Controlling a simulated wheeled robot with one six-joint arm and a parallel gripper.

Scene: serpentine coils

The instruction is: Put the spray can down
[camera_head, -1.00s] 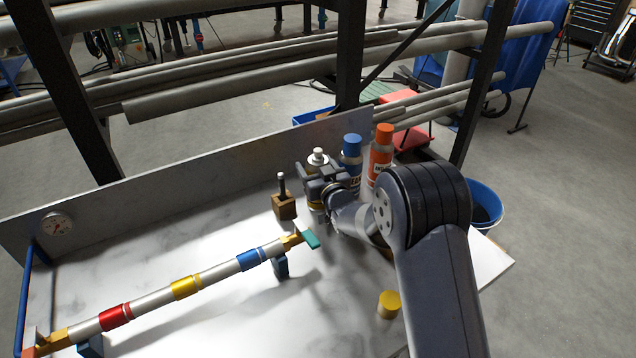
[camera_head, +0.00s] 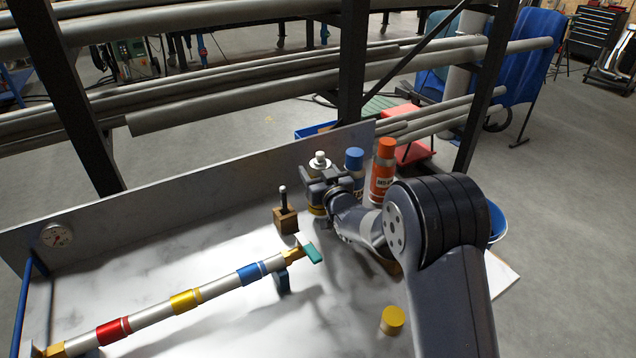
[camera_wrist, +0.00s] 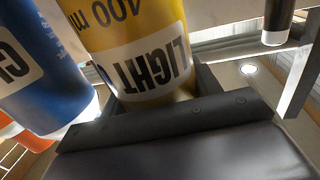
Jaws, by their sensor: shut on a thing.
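The spray can is yellow with a white label band and a white nozzle (camera_head: 320,160). It stands upright in my gripper (camera_head: 322,190), near the bench's back wall. Its yellow lower part shows just below the jaws. In the wrist view the yellow can (camera_wrist: 140,50) fills the upper middle, with "LIGHT" on its label, and my gripper (camera_wrist: 160,110) is shut around it. I cannot tell whether its base touches the bench. A blue can (camera_head: 355,158) is close on the right, partly hidden by my gripper. An orange can (camera_head: 384,170) stands right of that.
A wooden block with a dark peg (camera_head: 286,218) stands left of the can. A pipe with coloured bands (camera_head: 214,290) runs across the bench (camera_head: 190,235). A yellow cap (camera_head: 392,320) lies in front. The back wall (camera_head: 180,180) rises close behind.

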